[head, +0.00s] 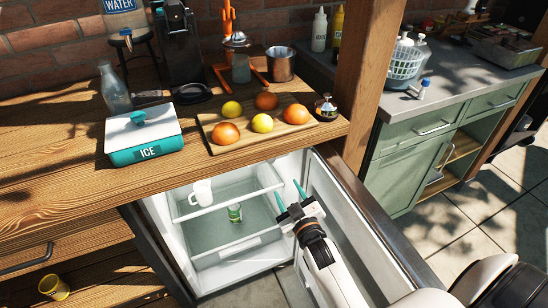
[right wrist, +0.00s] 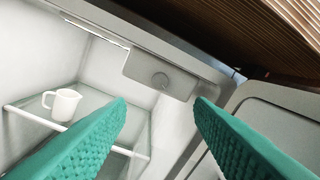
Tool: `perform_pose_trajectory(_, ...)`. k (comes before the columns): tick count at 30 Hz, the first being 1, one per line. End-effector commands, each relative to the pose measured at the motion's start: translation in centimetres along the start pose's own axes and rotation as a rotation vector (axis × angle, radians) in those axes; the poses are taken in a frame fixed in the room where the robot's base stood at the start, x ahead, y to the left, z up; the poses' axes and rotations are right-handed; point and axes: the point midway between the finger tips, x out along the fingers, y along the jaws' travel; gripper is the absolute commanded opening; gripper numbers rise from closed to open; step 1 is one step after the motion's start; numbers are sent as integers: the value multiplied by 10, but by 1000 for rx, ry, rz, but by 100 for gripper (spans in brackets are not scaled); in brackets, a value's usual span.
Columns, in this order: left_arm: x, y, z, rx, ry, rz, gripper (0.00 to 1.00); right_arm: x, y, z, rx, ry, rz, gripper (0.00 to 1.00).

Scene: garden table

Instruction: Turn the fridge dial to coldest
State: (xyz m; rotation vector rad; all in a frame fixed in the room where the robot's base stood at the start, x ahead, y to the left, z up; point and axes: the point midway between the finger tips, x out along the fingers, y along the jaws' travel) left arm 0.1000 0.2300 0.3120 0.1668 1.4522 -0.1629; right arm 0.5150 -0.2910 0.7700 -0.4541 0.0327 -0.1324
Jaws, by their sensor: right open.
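The fridge (head: 190,268) stands open under the wooden counter. The dial (right wrist: 160,80) is a small round grey knob on a pale housing under the fridge's ceiling in the right wrist view. Its setting is too small to read. In the head view the dial is hidden under the counter. My right gripper (head: 290,194) has teal fingers, is open and empty, and reaches into the fridge opening by the open door. In the right wrist view the dial lies beyond and between its fingertips (right wrist: 159,103), apart from them. My left gripper is not in view.
The open fridge door (head: 360,215) is close on the right of my arm. A white mug (head: 201,193) stands on the upper glass shelf, and a green can (head: 235,212) is inside. The counter edge (head: 240,166) overhangs the fridge. An ICE box (head: 146,136) stands on the counter.

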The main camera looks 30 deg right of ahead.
Motion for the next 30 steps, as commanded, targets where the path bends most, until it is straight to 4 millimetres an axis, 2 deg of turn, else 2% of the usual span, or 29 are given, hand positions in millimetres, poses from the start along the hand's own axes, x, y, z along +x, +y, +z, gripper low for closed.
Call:
perform_pose_trajectory(3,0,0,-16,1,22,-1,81,12,0,0,-1,-3,-1,48)
perform_pose_trajectory(8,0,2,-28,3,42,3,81,42,0,0,-1,-3,-1,48)
perform_pose_trajectory(12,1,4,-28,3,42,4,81,71,0,0,1,-1,-1,48)
perform_pose_trajectory(18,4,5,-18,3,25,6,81,103,0,0,0,0,0,48)
perform_pose_trajectory(24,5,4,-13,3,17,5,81,117,0,0,0,0,0,48)
perform_pose_trajectory(30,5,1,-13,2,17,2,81,118,0,0,0,1,0,48)
